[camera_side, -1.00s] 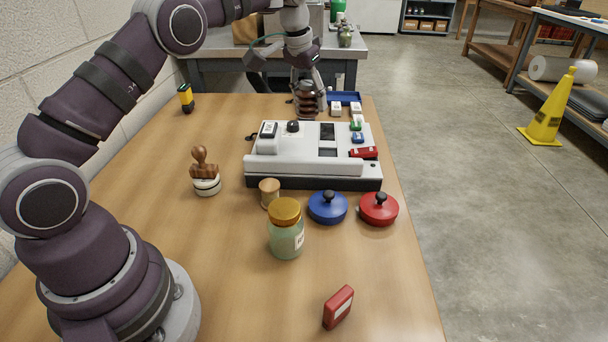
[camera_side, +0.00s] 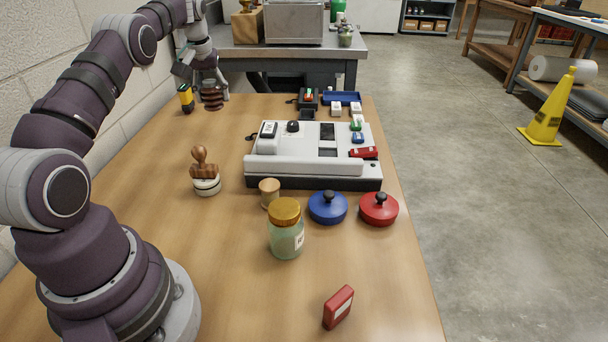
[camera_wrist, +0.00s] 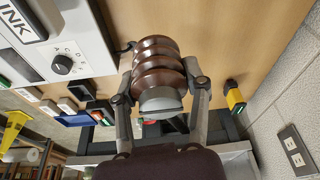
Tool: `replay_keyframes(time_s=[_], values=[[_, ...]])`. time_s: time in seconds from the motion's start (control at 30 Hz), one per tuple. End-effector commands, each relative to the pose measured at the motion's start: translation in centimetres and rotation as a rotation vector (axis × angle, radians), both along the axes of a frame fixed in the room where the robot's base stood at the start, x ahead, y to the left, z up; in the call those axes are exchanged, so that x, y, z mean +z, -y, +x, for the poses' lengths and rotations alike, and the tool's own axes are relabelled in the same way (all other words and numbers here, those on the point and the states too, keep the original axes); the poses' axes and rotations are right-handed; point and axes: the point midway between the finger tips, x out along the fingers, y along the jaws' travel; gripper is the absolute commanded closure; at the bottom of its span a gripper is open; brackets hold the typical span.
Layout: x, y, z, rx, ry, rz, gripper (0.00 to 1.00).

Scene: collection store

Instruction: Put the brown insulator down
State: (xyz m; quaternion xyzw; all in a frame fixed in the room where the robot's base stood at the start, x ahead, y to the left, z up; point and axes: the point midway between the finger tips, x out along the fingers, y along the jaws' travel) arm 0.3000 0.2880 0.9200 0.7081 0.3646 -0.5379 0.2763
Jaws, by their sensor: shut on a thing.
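The brown insulator (camera_side: 211,96) is ribbed, with a grey end that shows in the wrist view (camera_wrist: 158,72). My gripper (camera_side: 208,80) is shut on it at the far left of the wooden table, to the right of a yellow and black device (camera_side: 186,98). In the wrist view, the two fingers of my gripper (camera_wrist: 163,90) clasp the insulator from both sides. It looks upright in the side view. I cannot tell for sure whether its lower end touches the table.
A white instrument (camera_side: 300,150) stands mid-table. A black item with coloured parts (camera_side: 308,98) and a blue tray (camera_side: 342,97) lie behind it. A wooden-handled stamp (camera_side: 203,172), a jar (camera_side: 286,235) and blue and red lidded pots stand nearer. The table between the yellow device and instrument is largely clear.

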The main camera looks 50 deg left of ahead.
Motion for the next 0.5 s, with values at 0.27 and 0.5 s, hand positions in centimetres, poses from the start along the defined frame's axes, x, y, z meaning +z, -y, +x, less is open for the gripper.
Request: replay_keyframes(time_s=[0.27, 0.5], values=[[-5.0, 0.1, -0.1, -0.001, -0.004, -0.004, 0.93], [-9.7, 0.1, 0.0, -0.001, -0.003, -0.004, 0.93]])
